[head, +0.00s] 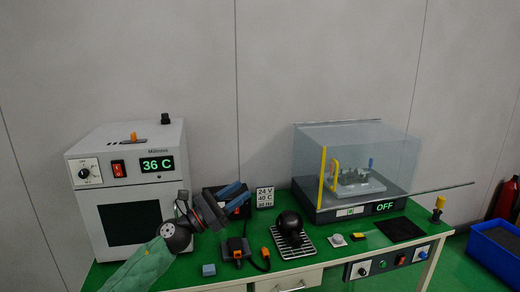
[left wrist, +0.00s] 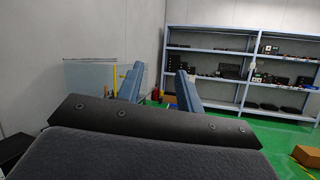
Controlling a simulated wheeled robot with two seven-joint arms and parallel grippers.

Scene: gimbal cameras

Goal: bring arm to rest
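My left arm (head: 150,264), in a green sleeve, comes in from the lower left over the green workbench (head: 100,276). My left gripper (head: 236,196) is raised above the bench, in front of and to the right of the white oven. Its two blue fingers stand apart in the left wrist view (left wrist: 159,85), with nothing between them. My right arm and right gripper are in neither view.
The oven (head: 170,150) reads 36 C. A clear-covered test box (head: 340,213) marked OFF stands at right. A black round object (head: 289,222) sits on a wire rack (head: 292,246). A blue bin (head: 497,245) stands right of the bench; shelves (left wrist: 228,103) are farther off.

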